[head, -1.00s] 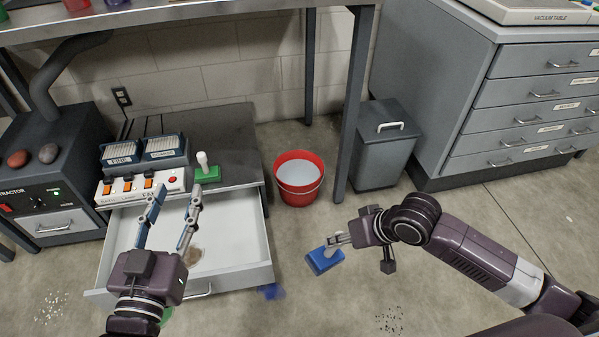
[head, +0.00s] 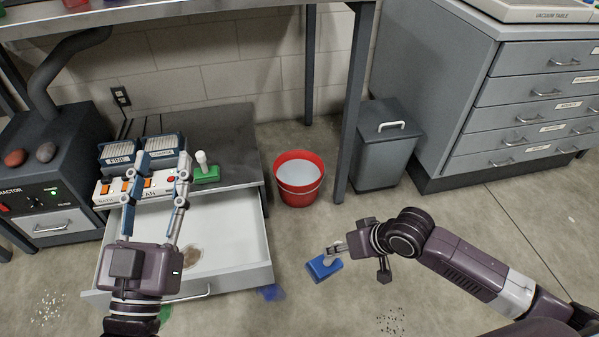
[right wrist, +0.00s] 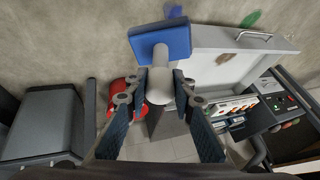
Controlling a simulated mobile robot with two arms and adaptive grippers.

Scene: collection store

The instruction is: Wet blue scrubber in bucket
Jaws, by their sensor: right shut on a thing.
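The blue scrubber (head: 324,267) is held above the floor by its light grey handle. My right gripper (head: 337,252) is shut on that handle. In the right wrist view the scrubber's blue block (right wrist: 160,39) is beyond the fingertips (right wrist: 160,88). The red bucket (head: 298,180) stands on the floor, up and to the left of the scrubber, with pale liquid in it. The bucket also shows partly behind the gripper in the right wrist view (right wrist: 117,92). My left gripper (head: 158,160) is open and empty over the open drawer, its fingers apart.
The open drawer (head: 235,275) has a brown stain inside. A green scrubber (head: 206,172) stands on the cabinet top beside a switch box (head: 110,190). A grey lidded bin (head: 383,155) stands right of the bucket, beyond a table leg (head: 350,120). Floor around the bucket's front is clear.

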